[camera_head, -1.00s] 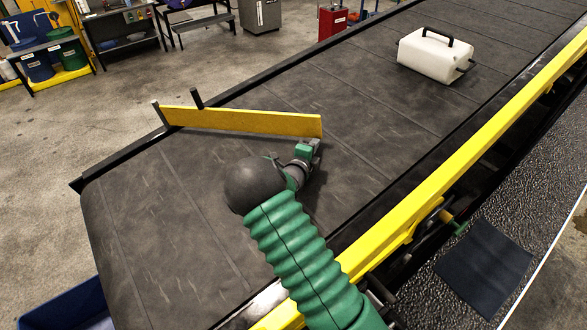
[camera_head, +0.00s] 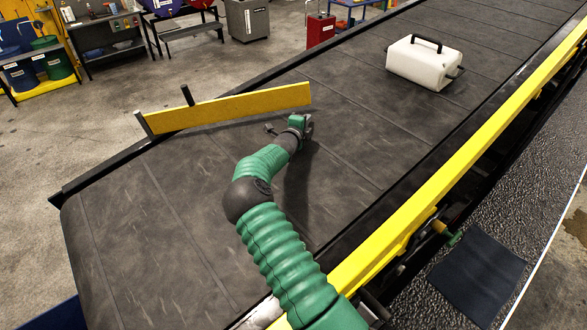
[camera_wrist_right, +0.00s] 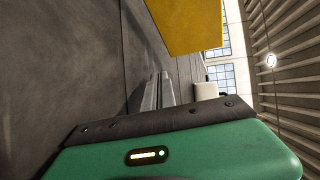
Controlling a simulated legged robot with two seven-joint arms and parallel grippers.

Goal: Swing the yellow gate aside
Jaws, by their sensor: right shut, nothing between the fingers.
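The yellow gate (camera_head: 230,108) is a flat bar over the belt. Its left end is at a dark post on the belt's far edge, and its free end points right across the belt. It also shows at the top of the right wrist view (camera_wrist_right: 188,24). My right gripper (camera_head: 309,128) is shut and empty, just on the near side of the gate's free end. Its closed fingers (camera_wrist_right: 158,90) show in the wrist view, below the gate in the picture. I cannot tell if they touch it. My left gripper is not in view.
A white case (camera_head: 424,63) with a black handle sits on the dark belt (camera_head: 350,105) farther up. A yellow rail (camera_head: 460,180) runs along the belt's near side. A dark post (camera_head: 187,95) stands beside the gate. The belt between gate and case is clear.

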